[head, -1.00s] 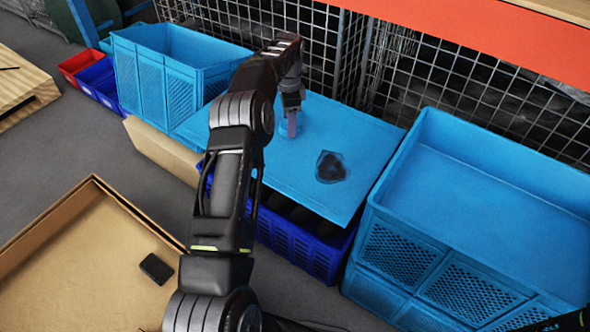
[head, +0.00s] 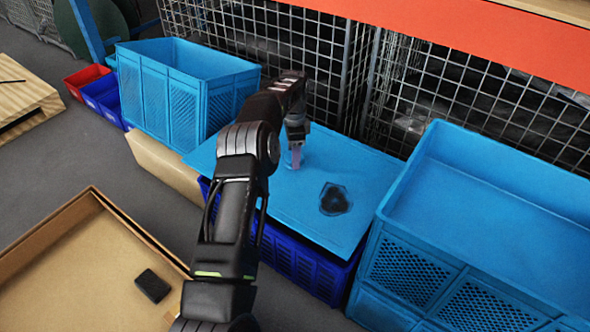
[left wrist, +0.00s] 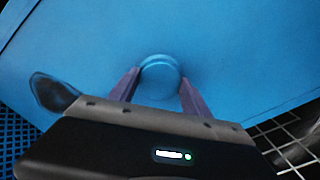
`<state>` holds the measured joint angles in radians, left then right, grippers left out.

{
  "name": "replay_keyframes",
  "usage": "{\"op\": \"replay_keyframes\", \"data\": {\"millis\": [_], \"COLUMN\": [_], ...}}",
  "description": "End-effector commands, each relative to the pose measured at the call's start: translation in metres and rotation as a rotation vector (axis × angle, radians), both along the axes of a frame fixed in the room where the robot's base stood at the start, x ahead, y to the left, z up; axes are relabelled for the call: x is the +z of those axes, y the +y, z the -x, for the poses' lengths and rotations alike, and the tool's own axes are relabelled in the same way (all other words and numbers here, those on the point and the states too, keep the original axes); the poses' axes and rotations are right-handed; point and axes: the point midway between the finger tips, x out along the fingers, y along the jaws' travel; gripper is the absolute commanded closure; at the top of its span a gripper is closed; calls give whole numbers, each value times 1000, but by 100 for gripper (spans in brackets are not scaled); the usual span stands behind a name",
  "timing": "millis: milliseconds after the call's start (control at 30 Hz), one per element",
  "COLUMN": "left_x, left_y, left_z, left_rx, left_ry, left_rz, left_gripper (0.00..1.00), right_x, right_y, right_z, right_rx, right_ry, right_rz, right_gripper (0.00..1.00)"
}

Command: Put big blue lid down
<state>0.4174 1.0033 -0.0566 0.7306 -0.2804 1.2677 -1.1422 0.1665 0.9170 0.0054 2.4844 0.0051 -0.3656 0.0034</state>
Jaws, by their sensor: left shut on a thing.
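The big blue lid (head: 290,205) is a flat light-blue sheet with a round knob and a dark patch on top. It lies over the dark blue crate (head: 310,270) and covers its opening; I see no clear gap under its front edge. My left gripper (head: 295,160) points down at the lid and is shut on its knob. In the left wrist view the purple fingers sit on both sides of the round knob (left wrist: 160,76), with the lid (left wrist: 225,45) spread around it. My right gripper is not in view.
Large light-blue crates stand close by at the left (head: 185,85) and right (head: 450,255). A wire mesh fence (head: 340,90) runs behind. A cardboard box (head: 165,165) is beside the dark blue crate. An open cardboard tray (head: 70,270) lies at the front left.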

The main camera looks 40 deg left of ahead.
Motion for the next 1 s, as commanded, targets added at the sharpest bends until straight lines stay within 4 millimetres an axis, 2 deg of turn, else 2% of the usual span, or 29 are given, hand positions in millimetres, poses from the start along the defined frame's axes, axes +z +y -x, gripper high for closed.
{"op": "replay_keyframes", "data": {"millis": [367,467,700,1000], "left_x": [-4,-13,-49,-53], "left_y": [0,0,0,0], "left_z": [-1,-1,-1,-1], "left_rx": [0,0,0,0], "left_ry": [-4,-4,-4,-4], "left_rz": [-2,-1,-1,-2], "left_gripper": [96,96,96,96], "right_x": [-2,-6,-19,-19], "right_y": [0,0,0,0], "right_z": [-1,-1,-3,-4], "right_rx": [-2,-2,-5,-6], "right_ry": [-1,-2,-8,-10], "right_rz": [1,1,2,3], "right_gripper": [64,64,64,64]}}
